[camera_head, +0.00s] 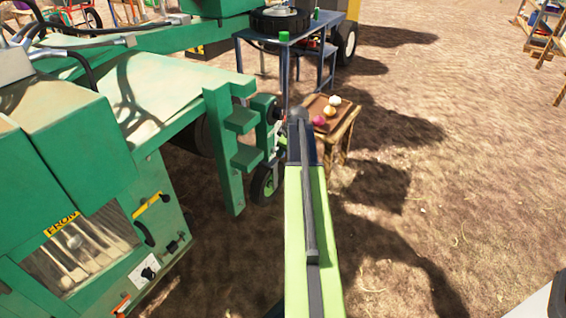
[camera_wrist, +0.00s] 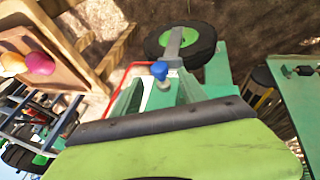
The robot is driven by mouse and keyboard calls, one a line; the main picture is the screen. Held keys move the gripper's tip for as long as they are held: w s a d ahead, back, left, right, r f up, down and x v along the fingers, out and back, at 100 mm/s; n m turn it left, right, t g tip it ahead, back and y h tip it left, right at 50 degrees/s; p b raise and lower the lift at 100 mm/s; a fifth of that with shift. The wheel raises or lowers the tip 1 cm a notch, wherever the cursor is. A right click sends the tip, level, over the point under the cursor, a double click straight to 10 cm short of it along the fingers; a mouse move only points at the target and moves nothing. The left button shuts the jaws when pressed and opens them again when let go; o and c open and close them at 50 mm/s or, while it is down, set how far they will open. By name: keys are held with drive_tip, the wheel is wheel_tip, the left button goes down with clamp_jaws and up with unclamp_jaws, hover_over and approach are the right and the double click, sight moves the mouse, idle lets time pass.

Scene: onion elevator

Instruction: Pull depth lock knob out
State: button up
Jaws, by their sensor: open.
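A small blue knob (camera_wrist: 160,69) shows near the middle of the wrist view. It sits by a grey upright bar and green metal parts, close to a small black wheel with a green hub (camera_wrist: 187,43). I cannot tell for sure that it is the depth lock knob. The small wheel also shows in the head view (camera_head: 264,186), beside the green machine's frame (camera_head: 222,150). The blue knob cannot be made out there. My lime-green arm reaches up the middle of the head view and ends near these parts.
A wooden stand with a brown tray (camera_head: 318,106) of onions is just right of my arm's far end. A blue-grey table (camera_head: 300,38) with a tyre stands behind. The large green machine (camera_head: 80,150) fills the left. Bare ground (camera_head: 470,190) lies open at right.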

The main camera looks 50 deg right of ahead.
drive_tip(key=b+x, duration=0.2)
drive_tip(key=x, duration=0.2)
drive_tip(key=shift+f, duration=0.2)
drive_tip(key=shift+r, duration=0.1)
clamp_jaws()
idle(1.1)
